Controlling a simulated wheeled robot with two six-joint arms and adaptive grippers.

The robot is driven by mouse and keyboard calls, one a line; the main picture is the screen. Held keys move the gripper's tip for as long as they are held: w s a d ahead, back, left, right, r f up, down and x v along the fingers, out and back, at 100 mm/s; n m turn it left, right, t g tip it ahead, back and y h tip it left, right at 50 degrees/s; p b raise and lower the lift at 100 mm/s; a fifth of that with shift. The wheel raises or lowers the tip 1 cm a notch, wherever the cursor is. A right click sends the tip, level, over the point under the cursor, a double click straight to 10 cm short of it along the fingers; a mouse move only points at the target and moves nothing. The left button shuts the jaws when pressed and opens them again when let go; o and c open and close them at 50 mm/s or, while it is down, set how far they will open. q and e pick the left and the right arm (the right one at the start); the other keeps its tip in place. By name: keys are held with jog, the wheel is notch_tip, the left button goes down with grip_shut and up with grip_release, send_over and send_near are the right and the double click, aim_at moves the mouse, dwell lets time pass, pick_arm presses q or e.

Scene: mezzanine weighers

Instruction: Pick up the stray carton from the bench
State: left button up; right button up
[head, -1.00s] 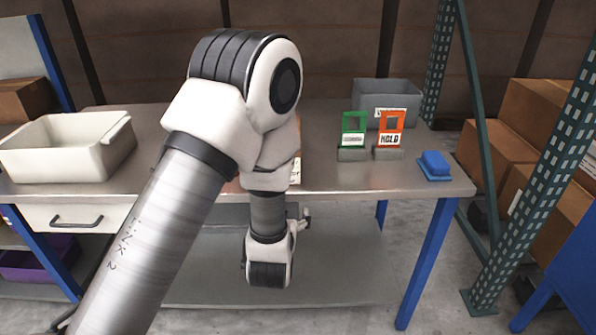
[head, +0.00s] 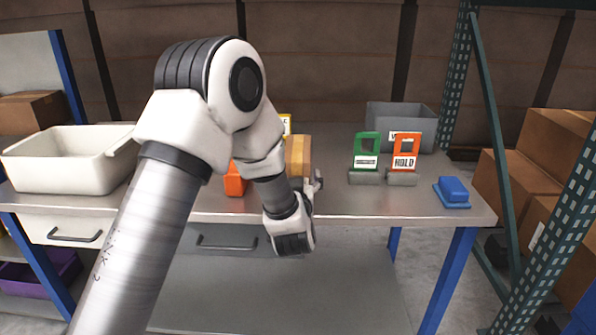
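A small brown carton (head: 298,150) with a lighter tan stripe sits on the metal bench (head: 345,208), partly hidden behind my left arm. My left arm comes in from the lower left and bends down over the bench's front edge. Only a small grey part of my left gripper (head: 317,183) shows, just in front of the carton's lower right side. Its fingers are mostly hidden by the wrist, so I cannot see whether they touch the carton or are open. My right gripper is not in view.
A white bin (head: 60,175) stands at left. Green (head: 366,150) and orange HOLD (head: 405,152) sign stands, a grey bin (head: 425,118) and a blue block (head: 453,190) are at right. An orange object (head: 234,182) is left of the wrist. A green rack post (head: 485,100) stands beyond.

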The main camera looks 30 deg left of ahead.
pick_arm(q)
jog(key=c, duration=0.7)
jog(key=shift+c, duration=0.4)
jog(key=shift+r, duration=0.1)
jog(key=shift+c, duration=0.2)
